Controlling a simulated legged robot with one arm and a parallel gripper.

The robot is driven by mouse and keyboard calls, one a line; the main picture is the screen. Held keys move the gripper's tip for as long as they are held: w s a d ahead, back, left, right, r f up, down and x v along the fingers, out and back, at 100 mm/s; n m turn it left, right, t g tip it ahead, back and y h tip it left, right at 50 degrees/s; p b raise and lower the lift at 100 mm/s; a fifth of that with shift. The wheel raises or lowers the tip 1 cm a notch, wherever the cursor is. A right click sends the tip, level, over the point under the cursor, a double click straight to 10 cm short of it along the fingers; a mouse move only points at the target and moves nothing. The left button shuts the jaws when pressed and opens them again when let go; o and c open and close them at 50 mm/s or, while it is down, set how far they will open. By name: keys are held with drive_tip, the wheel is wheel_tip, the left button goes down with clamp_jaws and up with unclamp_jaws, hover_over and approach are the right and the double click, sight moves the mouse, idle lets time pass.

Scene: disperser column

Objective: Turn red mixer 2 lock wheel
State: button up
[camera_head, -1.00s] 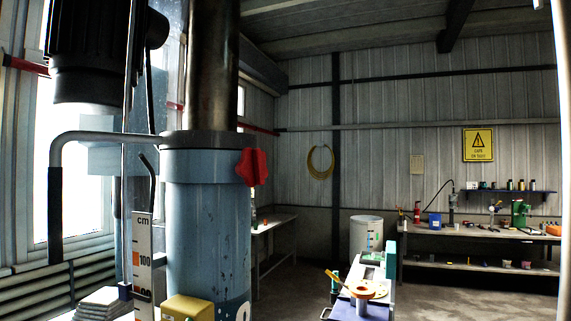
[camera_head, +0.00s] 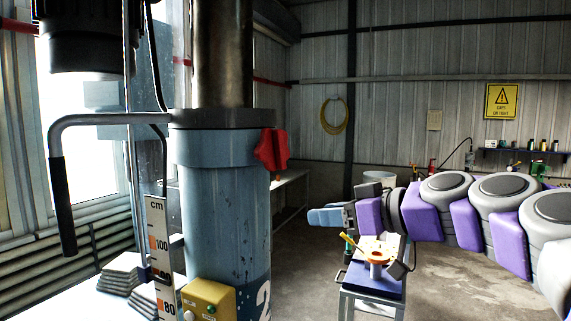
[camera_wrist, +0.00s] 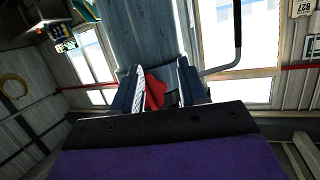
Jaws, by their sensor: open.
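The red lock wheel (camera_head: 271,151) is a lobed knob on the right side of the collar of the blue mixer column (camera_head: 222,220), which bears a white "2". My gripper (camera_head: 312,216) is in from the right, below and right of the wheel, with a visible gap between them in the head view. In the wrist view, the wheel (camera_wrist: 155,92) shows in the space between the two spread fingers of my gripper (camera_wrist: 159,76). The fingers are open and hold nothing. The dark palm edge hides what lies below the wheel there.
A bent grey handle bar (camera_head: 62,190) and a ruler (camera_head: 160,255) stand left of the column. A yellow control box (camera_head: 208,302) is at its foot. A small cart (camera_head: 362,284) with an orange part stands below my arm. Open floor lies to the right.

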drive_tip(key=w+d+r+n+t+y+p, duration=0.1)
drive_tip(key=w+d+r, duration=0.15)
drive_tip(key=r, duration=0.25)
drive_tip(key=w+d+r+n+t, duration=0.1)
drive_tip(key=d+r+t, duration=0.15)
drive_tip(key=r, duration=0.25)
drive_tip(key=p, duration=0.2)
approach(282, 145)
drive_tip(key=shift+g+y, duration=0.3)
drive_tip(key=shift+g, duration=0.05)
drive_tip(key=x, duration=0.8)
drive_tip(key=shift+w+d, duration=0.1)
drive_tip(key=shift+w, duration=0.35)
drive_tip(key=shift+w+a, duration=0.15)
drive_tip(key=shift+a, duration=0.3)
drive_tip(key=shift+d, duration=0.1)
drive_tip(key=shift+w+d, duration=0.1)
clamp_jaws()
